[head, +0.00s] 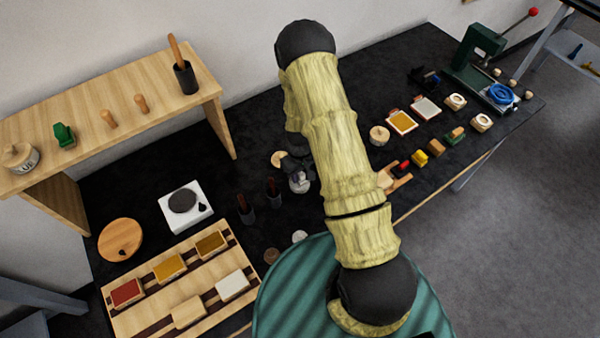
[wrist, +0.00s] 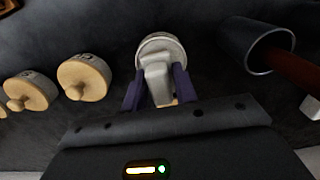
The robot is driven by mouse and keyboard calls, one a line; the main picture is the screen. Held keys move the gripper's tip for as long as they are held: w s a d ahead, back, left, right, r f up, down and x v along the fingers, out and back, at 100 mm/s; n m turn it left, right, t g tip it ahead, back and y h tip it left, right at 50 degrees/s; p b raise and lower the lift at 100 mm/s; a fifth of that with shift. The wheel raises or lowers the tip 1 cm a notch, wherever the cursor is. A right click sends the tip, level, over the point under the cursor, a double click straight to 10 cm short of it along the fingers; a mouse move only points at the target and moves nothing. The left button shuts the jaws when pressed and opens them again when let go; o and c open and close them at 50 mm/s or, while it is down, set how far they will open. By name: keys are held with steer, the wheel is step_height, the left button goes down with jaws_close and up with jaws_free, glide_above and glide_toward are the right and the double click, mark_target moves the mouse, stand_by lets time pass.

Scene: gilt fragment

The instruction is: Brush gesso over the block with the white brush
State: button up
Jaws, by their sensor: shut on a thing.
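My gripper (wrist: 160,95) has purple fingers and is shut on a pale, tapering piece that looks like the handle of the white brush (wrist: 157,75). The brush's bristles are hidden. Just beyond and below the fingers is a round pale pot (wrist: 160,44); I cannot tell whether the brush is inside it. In the head view my gripper (head: 292,168) is small and partly dark, over the pot (head: 300,184) near the table's middle. A wooden rack (head: 205,265) at lower left holds coloured blocks, a bare wooden block (head: 188,312) and a white block (head: 232,285).
Two lidded round jars (wrist: 84,77) stand left of my gripper in the wrist view. A dark cup (wrist: 256,45) with a brown handle stands close on the right. In the head view, dark cups (head: 246,206) and a white scale (head: 186,206) lie between pot and rack.

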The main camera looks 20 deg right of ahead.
steer(key=shift+s+a, duration=0.15)
steer(key=shift+f, duration=0.2)
steer(key=shift+s+f+b, duration=0.1)
steer(key=shift+f+b, duration=0.3)
steer(key=shift+b, duration=0.2)
stand_by(2.0)
steer(key=shift+r, duration=0.15)
steer(key=shift+r+p, duration=2.2)
steer(key=shift+r, duration=1.25)
